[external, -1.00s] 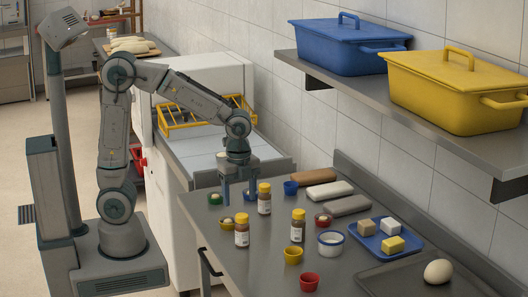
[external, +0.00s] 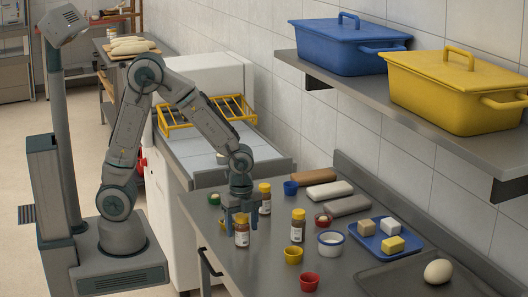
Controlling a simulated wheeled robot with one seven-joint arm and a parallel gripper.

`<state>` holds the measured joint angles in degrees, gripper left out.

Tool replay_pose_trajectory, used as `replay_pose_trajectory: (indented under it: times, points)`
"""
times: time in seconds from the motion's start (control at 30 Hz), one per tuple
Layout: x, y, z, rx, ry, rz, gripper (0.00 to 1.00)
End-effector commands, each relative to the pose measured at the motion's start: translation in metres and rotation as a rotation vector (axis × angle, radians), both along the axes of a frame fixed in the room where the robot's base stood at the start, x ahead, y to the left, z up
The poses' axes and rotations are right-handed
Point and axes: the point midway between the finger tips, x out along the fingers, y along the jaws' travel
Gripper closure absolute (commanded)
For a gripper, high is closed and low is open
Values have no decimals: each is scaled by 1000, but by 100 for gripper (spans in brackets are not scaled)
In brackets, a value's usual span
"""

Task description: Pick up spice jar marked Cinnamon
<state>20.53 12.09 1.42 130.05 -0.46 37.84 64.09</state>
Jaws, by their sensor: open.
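Three spice jars with yellow lids and brown contents stand upright on the grey counter: a front left jar (external: 242,235), a back jar (external: 265,205) and a right jar (external: 298,227). Their labels are too small to read, so I cannot tell which is Cinnamon. My gripper (external: 241,225) points down over the front left jar, with its open fingers on either side of the lid in this view. I cannot tell whether they touch it.
Small bowls stand close by: blue (external: 290,188), yellow (external: 293,256), red (external: 309,281) and a white tub (external: 331,243). Loaf-shaped blocks (external: 329,190) lie behind. A blue tray (external: 416,247) holds several blocks. A shelf (external: 430,133) with blue and yellow bins overhangs the counter.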

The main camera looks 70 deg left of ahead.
Motion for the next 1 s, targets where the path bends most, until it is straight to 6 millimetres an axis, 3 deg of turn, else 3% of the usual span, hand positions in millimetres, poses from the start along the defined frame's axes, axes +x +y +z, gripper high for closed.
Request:
replay_pose_trajectory:
  times: [0.1,0.27,0.3,0.73,1.0]
  points:
    - [0,0,0,0,0,0,39]
    - [0,0,0,0,0,0,83]
    - [0,0,0,0,0,0,87]
    - [1,0,8,-2,-2,0,87]
    - [-3,-4,45,-2,-5,-4,87]
